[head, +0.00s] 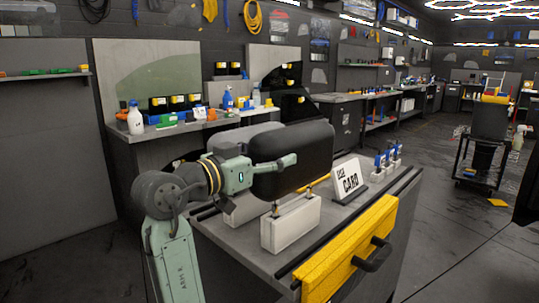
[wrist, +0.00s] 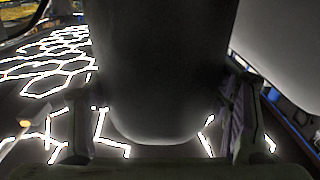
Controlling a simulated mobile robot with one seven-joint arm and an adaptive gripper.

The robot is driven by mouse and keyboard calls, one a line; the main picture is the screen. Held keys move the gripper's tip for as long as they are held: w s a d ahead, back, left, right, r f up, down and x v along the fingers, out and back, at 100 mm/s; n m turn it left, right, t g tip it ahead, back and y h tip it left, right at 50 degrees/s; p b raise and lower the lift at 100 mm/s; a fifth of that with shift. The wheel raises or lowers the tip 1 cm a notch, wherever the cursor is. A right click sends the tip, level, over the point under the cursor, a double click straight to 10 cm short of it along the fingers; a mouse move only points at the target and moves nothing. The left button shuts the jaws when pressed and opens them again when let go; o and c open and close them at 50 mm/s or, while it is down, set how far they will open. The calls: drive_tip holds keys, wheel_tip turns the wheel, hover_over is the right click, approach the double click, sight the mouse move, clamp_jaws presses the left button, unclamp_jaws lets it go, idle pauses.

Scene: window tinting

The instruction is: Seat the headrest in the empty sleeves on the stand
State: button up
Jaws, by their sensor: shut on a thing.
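My gripper (head: 284,164) is shut on a black headrest (head: 305,146), held upright above the front pale block of the stand (head: 291,228). One finger shows across the headrest's near side; the other is hidden in the head view. Two thin posts show below the headrest, at the top of the block. I cannot tell whether their tips are inside the sleeves or just above. In the wrist view the dark headrest (wrist: 150,70) fills the space between both fingers. A grey headrest (head: 240,136) stands behind, over a second pale block (head: 243,209), partly hidden by my arm.
The blocks stand on a grey bench top (head: 225,233) with a yellow drawer front (head: 345,252). A white card sign (head: 347,180) stands close to the right of the front block. Several blue-handled tools (head: 388,160) stand at the bench's far right. A shelf with bottles lies behind.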

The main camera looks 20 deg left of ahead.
drive_tip(key=shift+f+b, duration=0.85)
drive_tip(key=shift+f, duration=0.3)
drive_tip(key=o, duration=1.5)
drive_tip(key=shift+o, duration=1.4)
drive_tip(key=shift+f, duration=0.15)
drive_tip(key=v, duration=1.2)
